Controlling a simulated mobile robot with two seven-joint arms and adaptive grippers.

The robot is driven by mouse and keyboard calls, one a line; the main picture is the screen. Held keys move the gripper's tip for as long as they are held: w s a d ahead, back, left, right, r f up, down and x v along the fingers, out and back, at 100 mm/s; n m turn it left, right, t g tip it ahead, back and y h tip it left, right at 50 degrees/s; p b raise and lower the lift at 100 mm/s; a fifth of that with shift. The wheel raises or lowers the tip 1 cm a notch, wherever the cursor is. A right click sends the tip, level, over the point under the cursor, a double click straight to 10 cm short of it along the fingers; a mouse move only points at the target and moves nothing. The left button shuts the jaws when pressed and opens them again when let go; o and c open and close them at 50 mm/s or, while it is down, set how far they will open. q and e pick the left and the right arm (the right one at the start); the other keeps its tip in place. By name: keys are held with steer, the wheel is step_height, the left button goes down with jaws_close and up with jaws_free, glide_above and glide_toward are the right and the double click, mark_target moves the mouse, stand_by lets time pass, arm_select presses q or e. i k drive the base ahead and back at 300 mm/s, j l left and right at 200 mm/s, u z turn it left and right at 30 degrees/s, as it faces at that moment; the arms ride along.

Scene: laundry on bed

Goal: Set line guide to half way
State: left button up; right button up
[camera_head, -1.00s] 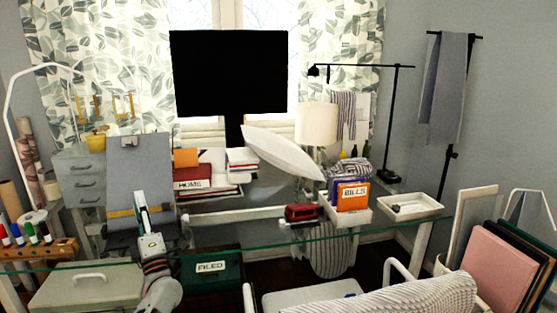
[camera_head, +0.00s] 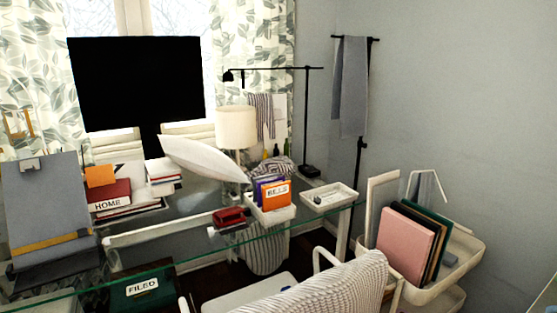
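A grey copy holder (camera_head: 42,200) stands tilted back at the left edge of the view, on the glass desk. It has a clip (camera_head: 28,163) at its top. The line guide, a yellow-orange strip (camera_head: 50,243), lies across the board near its lower end, well below the middle. Its left end is close to the picture edge. Neither of my grippers is in view.
The glass desk (camera_head: 190,268) holds a red HOME box (camera_head: 108,200), a white pillow (camera_head: 200,160), a red stapler-like object (camera_head: 230,217), a BILLS tray (camera_head: 270,213) and a white tray (camera_head: 330,197). A chair (camera_head: 335,290) and a cart with folders (camera_head: 410,245) stand at right.

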mark_target(82, 232)
steer(key=u, duration=1.3)
